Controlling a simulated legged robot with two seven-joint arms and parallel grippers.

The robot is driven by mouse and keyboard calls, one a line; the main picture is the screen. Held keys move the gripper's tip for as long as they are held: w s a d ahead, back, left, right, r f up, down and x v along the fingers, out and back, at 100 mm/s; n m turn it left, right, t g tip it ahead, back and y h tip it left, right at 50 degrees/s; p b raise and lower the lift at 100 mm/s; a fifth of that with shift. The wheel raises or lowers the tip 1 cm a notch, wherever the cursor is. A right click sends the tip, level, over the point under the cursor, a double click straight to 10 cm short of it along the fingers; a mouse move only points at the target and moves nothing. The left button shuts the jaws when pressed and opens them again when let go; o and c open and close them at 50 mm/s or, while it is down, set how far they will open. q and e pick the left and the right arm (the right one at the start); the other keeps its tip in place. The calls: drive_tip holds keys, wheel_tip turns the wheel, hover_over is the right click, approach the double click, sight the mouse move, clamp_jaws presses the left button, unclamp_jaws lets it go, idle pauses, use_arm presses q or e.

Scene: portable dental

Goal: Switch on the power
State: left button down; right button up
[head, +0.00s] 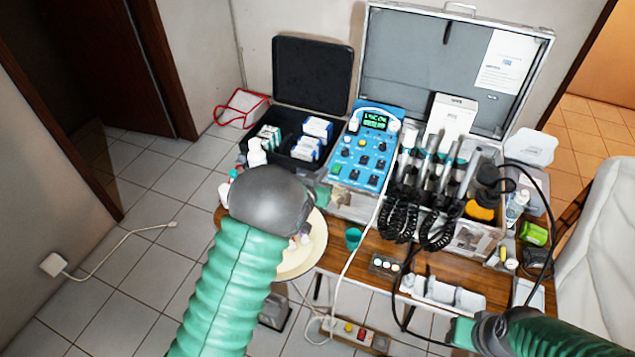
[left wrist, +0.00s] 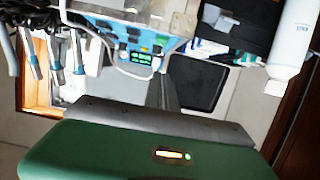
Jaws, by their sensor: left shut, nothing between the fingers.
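The blue control unit (head: 366,150) stands in the open metal case, with knobs, buttons and a lit green display. It shows upside down in the left wrist view (left wrist: 125,45). A power strip (head: 352,336) with red and yellow parts lies on the floor below the table; its switch state is too small to tell. My left gripper (head: 290,215) is shut and empty, over the table's left side, left of and below the control unit. My wrist hides its fingertips in the head view. My right arm enters at the bottom right; its dark end (head: 490,332) shows, but no clear fingers.
Black corded handpieces (head: 428,170) stand right of the control unit. A black box (head: 292,150) of small packs is left of it. A round tray (head: 312,250) lies under my left wrist. A white cord hangs before the table. A wall plug (head: 53,264) trails a cable.

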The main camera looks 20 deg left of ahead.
use_arm(q)
drive_tip(key=s+d+f+g, duration=0.1)
drive_tip(key=s+g, duration=1)
drive_tip(key=s, duration=2.2)
drive_tip(key=shift+d+f+g+y, duration=0.3)
drive_tip(key=shift+d+g, duration=0.1)
drive_tip(key=shift+d, duration=0.25)
use_arm(e)
drive_tip(key=shift+w+d+f, duration=0.3)
drive_tip(key=shift+f, duration=0.1)
use_arm(q)
drive_tip(key=shift+r, duration=0.1)
use_arm(e)
drive_tip(key=shift+s, duration=0.1)
